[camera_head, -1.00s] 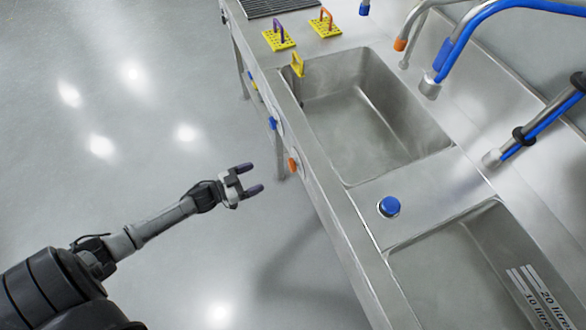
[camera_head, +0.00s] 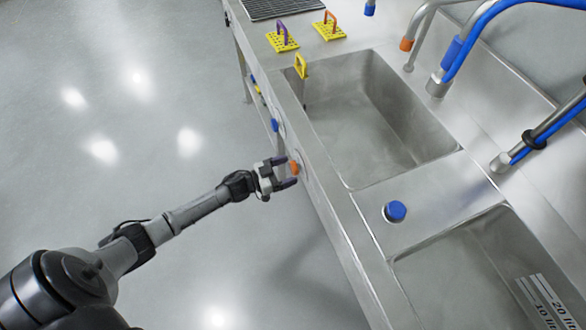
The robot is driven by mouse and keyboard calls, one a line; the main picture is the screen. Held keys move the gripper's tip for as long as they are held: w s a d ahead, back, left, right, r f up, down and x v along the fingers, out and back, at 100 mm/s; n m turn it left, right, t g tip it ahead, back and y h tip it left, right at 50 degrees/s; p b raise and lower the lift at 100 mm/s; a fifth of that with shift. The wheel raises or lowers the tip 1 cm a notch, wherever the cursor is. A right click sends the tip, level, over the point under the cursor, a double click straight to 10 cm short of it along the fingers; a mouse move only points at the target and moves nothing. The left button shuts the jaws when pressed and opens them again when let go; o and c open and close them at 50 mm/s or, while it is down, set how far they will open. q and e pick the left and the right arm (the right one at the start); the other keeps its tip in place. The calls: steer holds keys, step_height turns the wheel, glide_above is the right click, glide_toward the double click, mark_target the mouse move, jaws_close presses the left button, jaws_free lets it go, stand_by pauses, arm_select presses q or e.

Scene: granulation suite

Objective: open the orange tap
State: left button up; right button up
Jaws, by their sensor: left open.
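The orange tap handle (camera_head: 294,167) sits on the front face of the steel sink unit, below the rim between the two basins. My left gripper (camera_head: 287,172) is open, with its two fingers pointing at the sink front. The orange handle shows between or just beyond the fingertips; I cannot tell whether they touch it. My right gripper is not in view.
A blue handle (camera_head: 275,126) is on the same front face, farther back. A blue knob (camera_head: 395,211) stands on the deck between the far basin (camera_head: 352,183) and near basin. Open floor is at left.

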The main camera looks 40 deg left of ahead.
arm_select(q)
steer(key=shift+x, duration=1.25)
steer(key=shift+c, duration=0.2)
steer(key=c, duration=0.9)
